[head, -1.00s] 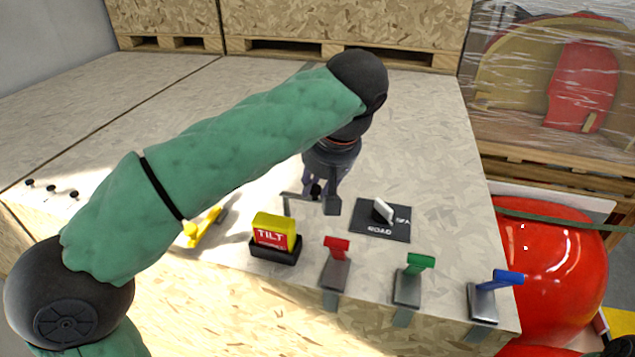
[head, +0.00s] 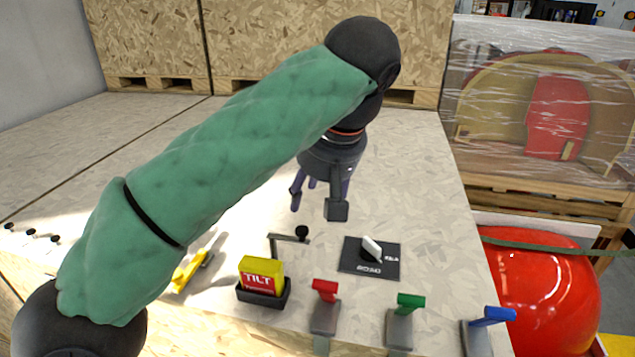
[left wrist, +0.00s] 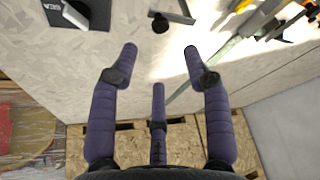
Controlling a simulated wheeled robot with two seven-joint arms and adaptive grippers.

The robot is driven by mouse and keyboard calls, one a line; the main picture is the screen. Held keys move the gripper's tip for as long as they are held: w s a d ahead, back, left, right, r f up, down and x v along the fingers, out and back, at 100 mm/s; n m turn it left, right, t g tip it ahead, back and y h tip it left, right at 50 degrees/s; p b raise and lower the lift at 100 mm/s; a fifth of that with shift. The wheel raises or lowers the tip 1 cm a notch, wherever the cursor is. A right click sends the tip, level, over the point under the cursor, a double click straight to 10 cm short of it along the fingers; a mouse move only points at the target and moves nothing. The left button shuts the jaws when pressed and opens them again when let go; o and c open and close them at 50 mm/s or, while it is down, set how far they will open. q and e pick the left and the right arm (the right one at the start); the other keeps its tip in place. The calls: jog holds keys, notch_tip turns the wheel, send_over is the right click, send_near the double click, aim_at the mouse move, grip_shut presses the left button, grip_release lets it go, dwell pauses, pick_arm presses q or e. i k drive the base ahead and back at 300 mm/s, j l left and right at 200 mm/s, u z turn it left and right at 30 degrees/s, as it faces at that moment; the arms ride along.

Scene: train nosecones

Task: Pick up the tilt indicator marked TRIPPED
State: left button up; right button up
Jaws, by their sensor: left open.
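The tilt indicator (head: 261,273) is a small yellow and red block with "TILT" on its red face. It sits upright in a black holder (head: 263,297) near the front edge of the crate top. The smaller print under "TILT" is too small to read for certain. My left gripper (head: 321,205) is open and empty above the crate top, behind and to the right of the indicator. Its purple fingers also show spread apart in the left wrist view (left wrist: 160,52), with nothing between them. I cannot make out the indicator in that view. My right gripper is out of view.
A metal bracket with a black knob (head: 302,232) stands between my gripper and the indicator. A black plate with a white switch (head: 371,261) lies to the right. Red (head: 325,290), green (head: 410,302) and blue (head: 492,316) levers line the front edge. A yellow-handled tool (head: 190,271) lies left.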

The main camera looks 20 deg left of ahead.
aim_at(258, 275)
jog(key=k, duration=1)
